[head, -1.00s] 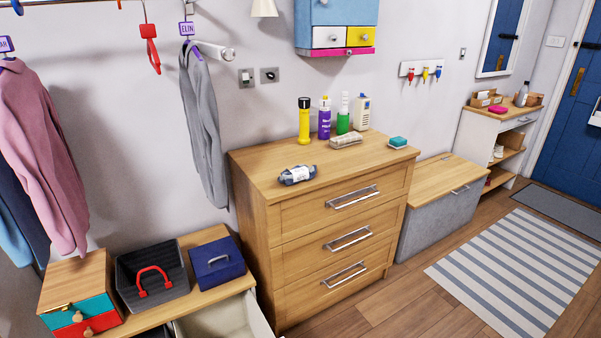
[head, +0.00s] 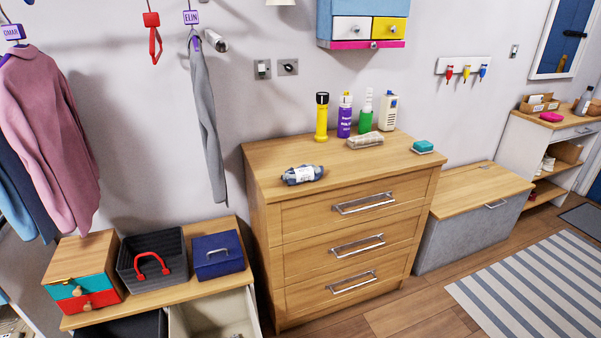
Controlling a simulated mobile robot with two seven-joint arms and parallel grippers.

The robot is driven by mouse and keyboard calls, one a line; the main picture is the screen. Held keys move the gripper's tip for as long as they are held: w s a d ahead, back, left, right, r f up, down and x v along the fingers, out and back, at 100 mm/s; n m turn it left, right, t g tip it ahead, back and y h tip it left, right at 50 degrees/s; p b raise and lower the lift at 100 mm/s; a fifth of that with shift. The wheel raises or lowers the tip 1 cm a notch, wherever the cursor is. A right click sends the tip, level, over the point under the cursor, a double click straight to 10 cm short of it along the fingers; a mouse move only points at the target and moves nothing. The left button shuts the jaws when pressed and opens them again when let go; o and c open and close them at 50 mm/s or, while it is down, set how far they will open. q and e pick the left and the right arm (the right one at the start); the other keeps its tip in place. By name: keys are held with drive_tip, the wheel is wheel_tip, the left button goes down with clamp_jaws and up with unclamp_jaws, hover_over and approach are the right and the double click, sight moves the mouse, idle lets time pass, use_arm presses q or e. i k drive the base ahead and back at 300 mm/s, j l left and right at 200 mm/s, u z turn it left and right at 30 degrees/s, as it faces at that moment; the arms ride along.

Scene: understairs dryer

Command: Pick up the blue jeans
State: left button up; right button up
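No item shows clearly as blue jeans. A small blue-grey bundle with a white band or label (head: 303,174) lies on the front left of the wooden dresser top (head: 275,155); I cannot tell if it is folded or rolled jeans. Dark blue and lighter blue garments (head: 22,190) hang at the far left, partly hidden behind a pink top (head: 50,130); their kind is unclear. Neither of my grippers is in view.
On the dresser stand a yellow torch (head: 321,117), bottles, a pale bundle (head: 365,141) and a teal sponge (head: 423,146). A low bench (head: 205,216) holds a black basket (head: 153,255) and blue box (head: 217,255). Floor is open before the dresser, around the striped rug (head: 540,285).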

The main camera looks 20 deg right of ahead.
sight(306, 172)
drive_tip(key=l+u, duration=0.35)
drive_tip(key=l, duration=0.5)
drive_tip(key=k+l+u, duration=0.1)
drive_tip(key=l+u, duration=0.3)
drive_tip(key=l, duration=0.45)
drive_tip(key=l+u, duration=0.25)
drive_tip(key=l, duration=0.3)
drive_tip(key=l+u, duration=0.25)
drive_tip(key=l, duration=0.3)
drive_tip(key=k+l+u, duration=0.25)
drive_tip(key=l, duration=0.3)
drive_tip(key=l+u, duration=0.2)
drive_tip(key=l, duration=0.65)
